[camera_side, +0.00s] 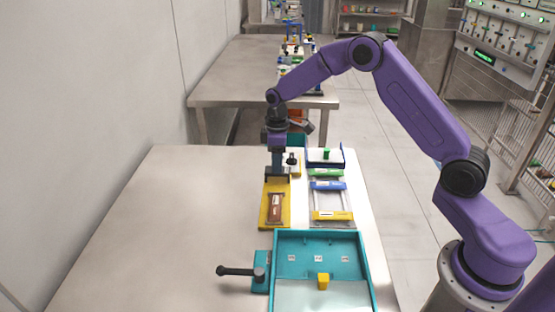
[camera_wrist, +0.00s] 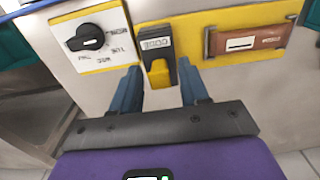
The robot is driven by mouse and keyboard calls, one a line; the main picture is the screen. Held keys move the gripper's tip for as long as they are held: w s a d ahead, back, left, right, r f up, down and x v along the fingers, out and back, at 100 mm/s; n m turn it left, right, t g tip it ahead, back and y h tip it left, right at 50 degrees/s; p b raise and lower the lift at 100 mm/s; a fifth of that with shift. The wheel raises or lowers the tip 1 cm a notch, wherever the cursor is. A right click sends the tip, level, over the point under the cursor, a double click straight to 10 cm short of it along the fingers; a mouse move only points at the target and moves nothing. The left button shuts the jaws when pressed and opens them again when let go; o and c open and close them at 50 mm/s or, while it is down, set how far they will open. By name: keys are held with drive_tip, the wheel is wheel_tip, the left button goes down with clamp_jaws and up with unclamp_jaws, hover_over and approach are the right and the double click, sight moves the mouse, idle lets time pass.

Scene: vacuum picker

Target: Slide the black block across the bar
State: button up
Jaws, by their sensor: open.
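A small black block (camera_wrist: 158,45) with a pale label and a yellow lower part sits on a yellow plate (camera_wrist: 215,22) in the wrist view. My gripper (camera_wrist: 159,68) is open, with one blue finger on either side of this block. I cannot tell whether the fingers touch it. A brown bar-like piece (camera_wrist: 245,39) with a white label lies on the same plate to the right. In the side view, my gripper (camera_side: 277,176) points down at the far end of the yellow plate (camera_side: 266,218) and hides the black block. The brown piece (camera_side: 276,206) lies nearer the camera.
A black rotary knob (camera_wrist: 88,37) on a white panel stands left of the block. In the side view, rails with green, blue and yellow bars (camera_side: 328,185) lie to the right. A teal tray (camera_side: 318,242) and a black-handled lever (camera_side: 240,271) are in front. The left tabletop (camera_side: 180,220) is clear.

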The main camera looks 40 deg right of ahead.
clamp_jaws()
drive_tip(key=s+a, duration=0.9)
drive_tip(key=shift+s+a, duration=0.1)
drive_tip(key=shift+a, duration=0.05)
unclamp_jaws()
drive_tip(key=shift+s+a, duration=0.1)
drive_tip(key=shift+r, duration=0.15)
wheel_tip(320, 180, up, 17)
idle(0.4)
